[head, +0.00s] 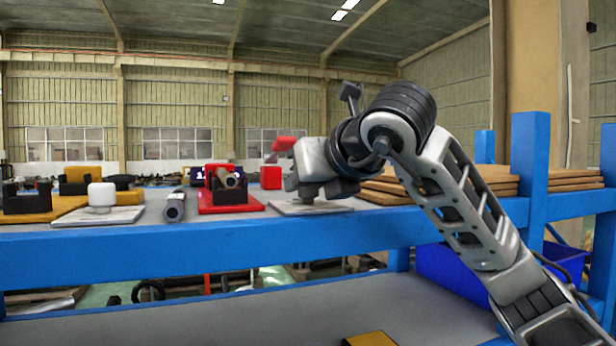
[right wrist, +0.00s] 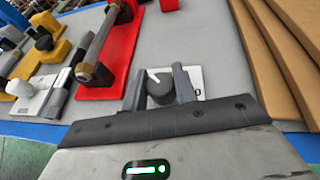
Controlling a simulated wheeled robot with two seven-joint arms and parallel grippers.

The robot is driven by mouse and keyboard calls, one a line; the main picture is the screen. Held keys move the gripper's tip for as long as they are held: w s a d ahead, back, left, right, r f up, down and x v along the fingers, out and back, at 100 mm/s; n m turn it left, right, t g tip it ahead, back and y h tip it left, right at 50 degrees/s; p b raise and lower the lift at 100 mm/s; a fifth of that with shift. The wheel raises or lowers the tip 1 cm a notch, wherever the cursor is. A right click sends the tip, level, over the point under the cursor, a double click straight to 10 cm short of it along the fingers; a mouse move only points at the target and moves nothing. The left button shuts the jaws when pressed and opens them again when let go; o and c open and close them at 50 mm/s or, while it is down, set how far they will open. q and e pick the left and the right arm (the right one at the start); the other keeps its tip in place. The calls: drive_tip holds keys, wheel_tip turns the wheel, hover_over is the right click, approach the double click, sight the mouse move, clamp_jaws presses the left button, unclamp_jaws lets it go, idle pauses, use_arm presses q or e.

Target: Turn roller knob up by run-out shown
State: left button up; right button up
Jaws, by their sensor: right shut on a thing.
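The dark grey knob (right wrist: 159,82) has a white pointer line and sits on a white plate (right wrist: 196,80) with a dark mark partly hidden at its right. My right gripper (right wrist: 160,90) is shut on the knob, one finger on each side. In the head view my right gripper (head: 306,190) reaches down over the plate (head: 284,207) and hides most of the knob. A roller (head: 231,180) rests on a red stand (head: 232,208) left of it. A dark display (head: 197,177) behind shows a "1"; the rest is hidden. My left gripper is not in view.
A grey tube (head: 174,207) and a white knob (head: 102,194) on a plate stand further left, then yellow-based stands (head: 50,210). A red block (head: 271,178) is behind. Brown boards (head: 480,184) are stacked at the right beside a blue post (head: 530,150).

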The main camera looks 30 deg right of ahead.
drive_tip(key=shift+a+r+m+h, duration=0.1)
drive_tip(key=shift+m+h, duration=0.9)
drive_tip(key=shift+h, duration=0.1)
drive_tip(key=m+g+h, duration=0.1)
drive_tip(key=m+h, duration=0.2)
drive_tip(key=shift+g+h+b, duration=0.4)
drive_tip(key=shift+m+g+h, duration=0.6)
drive_tip(key=shift+m+h, duration=0.3)
drive_tip(key=shift+m, duration=0.2)
drive_tip(key=shift+m+g+h+b, duration=0.3)
drive_tip(key=shift+m+b, duration=0.1)
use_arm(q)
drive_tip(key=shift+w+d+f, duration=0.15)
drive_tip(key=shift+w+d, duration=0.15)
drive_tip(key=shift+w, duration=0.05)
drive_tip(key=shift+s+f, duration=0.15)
use_arm(e)
drive_tip(key=shift+m+g+h, duration=0.4)
drive_tip(key=shift+g, duration=0.1)
drive_tip(key=o, duration=1)
